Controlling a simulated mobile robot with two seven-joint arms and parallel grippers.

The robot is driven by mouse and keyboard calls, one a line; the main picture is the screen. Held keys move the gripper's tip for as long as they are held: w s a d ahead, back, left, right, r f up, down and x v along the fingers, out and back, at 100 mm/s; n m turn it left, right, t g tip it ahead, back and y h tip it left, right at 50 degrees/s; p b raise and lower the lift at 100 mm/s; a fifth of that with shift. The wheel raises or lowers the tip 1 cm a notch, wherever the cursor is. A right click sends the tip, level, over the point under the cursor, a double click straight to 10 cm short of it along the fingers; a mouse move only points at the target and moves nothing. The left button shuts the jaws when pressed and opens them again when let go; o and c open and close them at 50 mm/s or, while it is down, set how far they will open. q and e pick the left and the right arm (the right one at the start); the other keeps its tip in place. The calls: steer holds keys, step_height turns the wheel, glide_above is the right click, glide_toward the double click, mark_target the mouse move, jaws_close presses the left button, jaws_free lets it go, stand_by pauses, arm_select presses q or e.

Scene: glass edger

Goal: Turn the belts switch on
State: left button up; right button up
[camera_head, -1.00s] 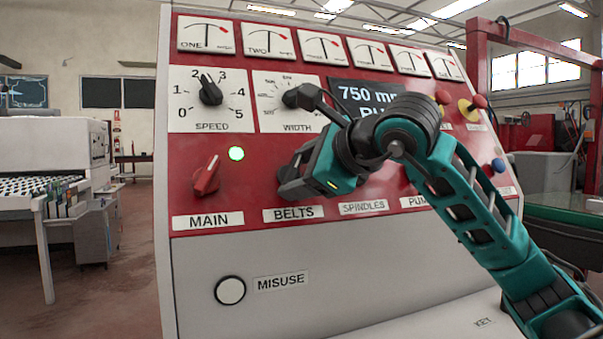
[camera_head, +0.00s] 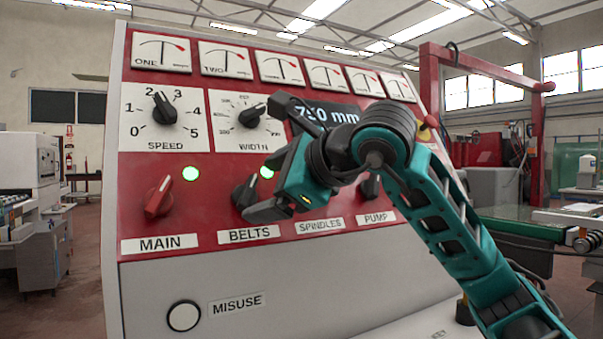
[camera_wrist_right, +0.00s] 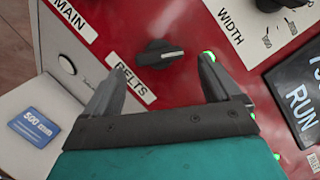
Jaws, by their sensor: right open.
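The belts switch (camera_head: 243,193) is a black knob above the BELTS label on the red panel. A green lamp (camera_head: 266,172) beside it is lit. In the right wrist view the belts switch (camera_wrist_right: 158,53) lies just beyond and between the fingertips, with its lit lamp (camera_wrist_right: 208,56) by the right finger. My right gripper (camera_head: 264,190) is open in front of the panel, just right of the knob, and hides part of it. In the wrist view the gripper (camera_wrist_right: 160,72) holds nothing. My left gripper is out of view.
The red main switch (camera_head: 159,196) is left of the belts switch, with its own lit green lamp (camera_head: 191,173). The speed knob (camera_head: 164,109) and width knob (camera_head: 251,116) are above. The pump switch (camera_head: 371,187) is at right, close to my arm. A white misuse button (camera_head: 184,315) sits below.

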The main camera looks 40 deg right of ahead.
steer(key=v, duration=0.9)
steer(key=shift+s, duration=0.3)
